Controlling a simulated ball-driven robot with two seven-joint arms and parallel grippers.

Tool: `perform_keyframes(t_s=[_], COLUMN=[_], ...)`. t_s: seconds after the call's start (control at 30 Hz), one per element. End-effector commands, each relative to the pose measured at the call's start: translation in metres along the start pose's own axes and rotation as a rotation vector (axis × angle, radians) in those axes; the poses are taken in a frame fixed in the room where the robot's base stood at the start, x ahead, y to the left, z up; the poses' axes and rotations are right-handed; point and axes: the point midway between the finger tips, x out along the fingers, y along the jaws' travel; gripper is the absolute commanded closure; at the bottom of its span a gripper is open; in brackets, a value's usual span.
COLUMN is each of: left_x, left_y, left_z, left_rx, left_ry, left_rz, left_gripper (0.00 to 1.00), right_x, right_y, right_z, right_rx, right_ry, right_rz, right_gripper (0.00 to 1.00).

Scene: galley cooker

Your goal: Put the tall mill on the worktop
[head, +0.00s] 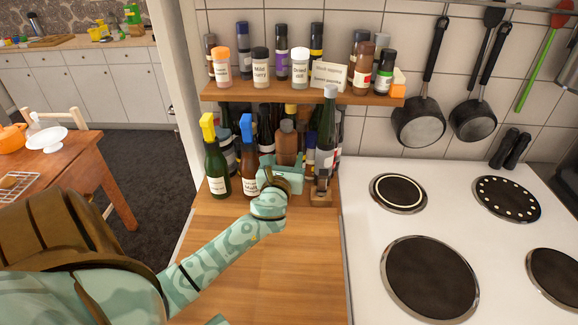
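My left gripper (282,168) reaches over the worktop (255,250) to the bottles under the wall shelf. Its fingertips are at a brown, round-topped thing (287,142), which may be the tall mill; its lower part is hidden by the gripper. I cannot tell whether the fingers are closed on it or only in front of it. A small wooden piece with a dark metal top (321,192) stands on the worktop just right of the gripper. My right gripper is not in view.
Two bottles with yellow and blue tops (215,165) stand left of the gripper. A tall dark bottle (327,130) stands right of it. The shelf (300,94) with several jars hangs above. The worktop's front is clear; the white cooker (365,245) adjoins it on the right.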

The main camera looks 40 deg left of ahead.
Motion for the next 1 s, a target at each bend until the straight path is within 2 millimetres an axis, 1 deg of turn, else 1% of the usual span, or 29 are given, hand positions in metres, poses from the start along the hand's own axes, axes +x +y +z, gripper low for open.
perform_keyframes(t_s=[0.03,0.1,0.17,0.37,0.47,0.5,0.57,0.93,1.0], left_x=[-0.001,-0.001,-0.001,-0.002,-0.002,-0.002,-0.002,-0.002,-0.002], left_y=[-0.001,0.000,0.000,0.000,0.000,0.000,0.000,0.000,0.000], left_z=[-0.018,-0.028,-0.030,-0.026,-0.029,-0.030,-0.029,-0.029,-0.026], left_rx=[-0.001,0.000,0.000,-0.001,-0.001,-0.001,-0.001,-0.001,-0.001], left_ry=[0.006,0.006,0.004,0.002,0.003,0.004,0.004,0.003,0.003], left_rz=[0.000,0.000,-0.001,-0.001,-0.001,-0.001,-0.001,-0.001,-0.001], left_gripper=[0.88,0.88,0.88,0.88,0.88,0.50,0.34,0.34,0.34], right_x=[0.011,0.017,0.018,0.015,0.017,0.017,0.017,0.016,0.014], right_y=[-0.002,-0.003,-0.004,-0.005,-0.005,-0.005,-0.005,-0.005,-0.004], right_z=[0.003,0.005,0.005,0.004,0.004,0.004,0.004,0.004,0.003], right_rx=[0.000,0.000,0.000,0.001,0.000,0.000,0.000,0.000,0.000], right_ry=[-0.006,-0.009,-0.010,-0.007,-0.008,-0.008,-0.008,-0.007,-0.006], right_rz=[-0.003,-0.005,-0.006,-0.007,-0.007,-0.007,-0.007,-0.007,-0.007], right_gripper=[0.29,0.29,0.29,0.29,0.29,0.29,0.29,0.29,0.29])
